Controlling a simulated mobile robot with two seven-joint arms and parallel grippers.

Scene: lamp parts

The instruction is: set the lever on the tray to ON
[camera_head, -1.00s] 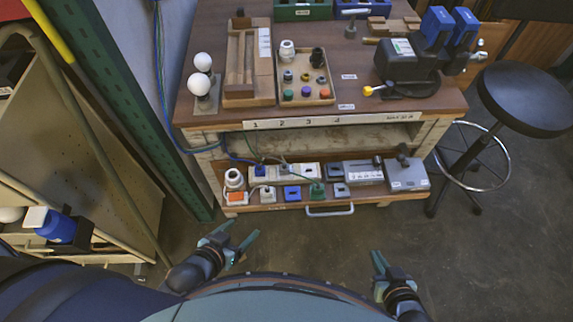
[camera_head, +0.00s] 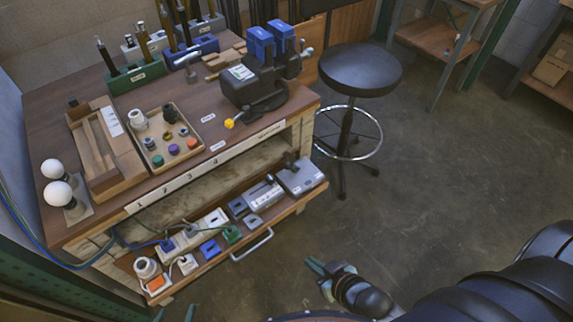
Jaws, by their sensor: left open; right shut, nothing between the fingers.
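The low pull-out tray (camera_head: 219,262) under the bench top holds several electrical parts. Two grey boxes stand at its right end. The right box (camera_head: 305,180) carries a dark upright piece (camera_head: 290,160), and the left box (camera_head: 262,195) has a small dark piece (camera_head: 269,180) on it. I cannot tell which piece is the lever or read any ON mark. My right gripper (camera_head: 315,266) is shut and empty over the floor, right of the tray and apart from it. My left gripper (camera_head: 174,313) is open at the bottom edge, mostly cut off, below the tray's left end.
The bench top (camera_head: 190,185) holds a wooden parts tray (camera_head: 185,160), a black vise (camera_head: 255,90) and a tool rack (camera_head: 135,75). A black stool (camera_head: 360,70) stands right of the bench. The floor (camera_head: 440,180) in front and right is open. A green post (camera_head: 40,285) is at lower left.

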